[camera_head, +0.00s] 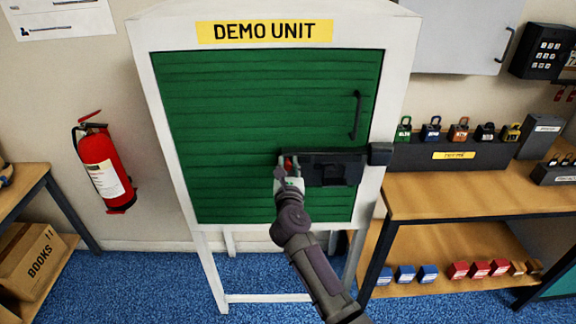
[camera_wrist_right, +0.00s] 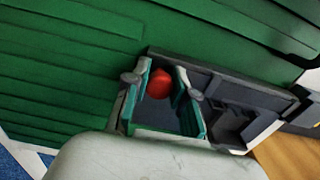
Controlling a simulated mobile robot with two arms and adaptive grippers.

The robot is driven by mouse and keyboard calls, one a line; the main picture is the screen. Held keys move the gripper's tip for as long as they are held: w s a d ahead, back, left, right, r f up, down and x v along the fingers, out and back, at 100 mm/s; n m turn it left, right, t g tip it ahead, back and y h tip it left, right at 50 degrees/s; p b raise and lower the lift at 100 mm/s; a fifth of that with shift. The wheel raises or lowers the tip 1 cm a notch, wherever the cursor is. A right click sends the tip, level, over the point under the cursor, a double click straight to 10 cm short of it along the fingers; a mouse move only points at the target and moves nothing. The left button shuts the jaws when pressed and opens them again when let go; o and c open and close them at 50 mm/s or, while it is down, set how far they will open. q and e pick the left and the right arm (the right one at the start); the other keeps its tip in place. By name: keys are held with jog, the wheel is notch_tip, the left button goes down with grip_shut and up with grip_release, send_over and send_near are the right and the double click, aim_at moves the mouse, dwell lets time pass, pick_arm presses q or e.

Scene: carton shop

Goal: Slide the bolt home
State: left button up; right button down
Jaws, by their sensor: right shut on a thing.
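The black bolt assembly (camera_head: 335,168) is fixed across the lower right of the green door (camera_head: 240,120) of the demo unit. A black keeper (camera_head: 380,154) sits on the white frame to its right. A red knob (camera_head: 290,164) shows at the bolt's left end. My right gripper (camera_head: 288,170) is at that knob. In the right wrist view the red knob (camera_wrist_right: 159,84) lies between the two green-lined fingers, and the gripper is shut on it. The dark bolt plate (camera_wrist_right: 245,95) runs to the right from it towards the frame. My left gripper is not in view.
A wooden bench (camera_head: 470,195) with a black rack of padlocks (camera_head: 455,153) stands close on the right. A black handle (camera_head: 355,115) sticks out from the door above the bolt. A fire extinguisher (camera_head: 105,170) hangs on the wall at left.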

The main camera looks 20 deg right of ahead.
aim_at(305, 159)
jog(key=d+p, duration=0.1)
jog(key=d, duration=0.1)
jog(key=s+d+p, duration=0.1)
jog(key=d, duration=0.1)
jog(key=shift+s+r, duration=0.1)
jog(key=shift+d, duration=0.15)
jog(key=c, duration=1.3)
grip_release()
jog(key=shift+o, duration=1.8)
jog(key=shift+d, duration=0.15)
jog(key=shift+s, duration=0.1)
